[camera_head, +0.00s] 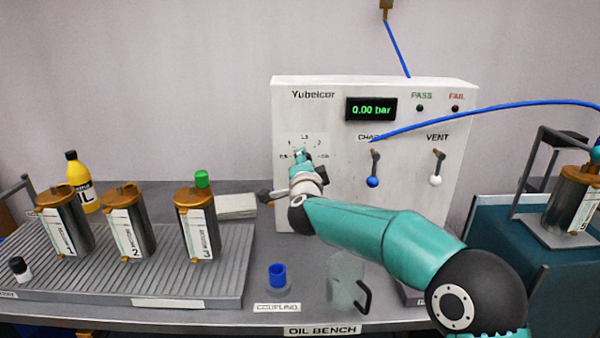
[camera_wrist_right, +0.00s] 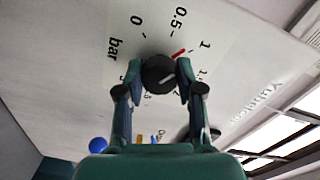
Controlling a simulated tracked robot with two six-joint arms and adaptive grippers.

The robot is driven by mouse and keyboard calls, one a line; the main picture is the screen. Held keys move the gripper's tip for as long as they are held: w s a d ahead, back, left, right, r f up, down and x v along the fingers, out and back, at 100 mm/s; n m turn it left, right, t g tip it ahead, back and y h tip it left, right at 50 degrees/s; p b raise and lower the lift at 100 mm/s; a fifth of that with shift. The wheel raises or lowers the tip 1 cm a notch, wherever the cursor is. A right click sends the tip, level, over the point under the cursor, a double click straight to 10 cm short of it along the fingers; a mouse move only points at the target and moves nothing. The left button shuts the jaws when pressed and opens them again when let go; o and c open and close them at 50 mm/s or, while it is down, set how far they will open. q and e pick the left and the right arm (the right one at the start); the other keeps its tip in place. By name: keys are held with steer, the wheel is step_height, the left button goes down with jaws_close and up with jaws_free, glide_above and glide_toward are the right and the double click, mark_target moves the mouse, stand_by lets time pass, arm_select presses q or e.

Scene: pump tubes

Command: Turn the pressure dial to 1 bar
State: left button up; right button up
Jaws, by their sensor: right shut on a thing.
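My right gripper (camera_wrist_right: 157,78) is shut on the dial, one finger on each side. In the head view my right gripper (camera_head: 301,158) covers the dial. The display (camera_head: 371,109) reads 0.00 bar. My left gripper is out of view.
The blue-ended charge lever (camera_head: 373,181) and white-ended vent lever (camera_head: 436,179) hang down right of the dial. A blue hose (camera_head: 480,113) crosses the panel. Several pump canisters (camera_head: 124,222) stand on a ribbed tray (camera_head: 170,283) at left. A clear jug (camera_head: 345,280) stands below my arm.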

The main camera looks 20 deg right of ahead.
steer(key=shift+f+m+b, duration=0.25)
steer(key=shift+m+b, duration=0.4)
steer(key=shift+m, duration=0.45)
steer(key=o, duration=1.2)
steer(key=shift+c, duration=0.2)
steer(key=shift+r, duration=0.1)
steer(key=shift+s, duration=0.1)
steer(key=v, duration=1.1)
steer(key=shift+s, duration=0.4)
steer(key=shift+a, duration=0.15)
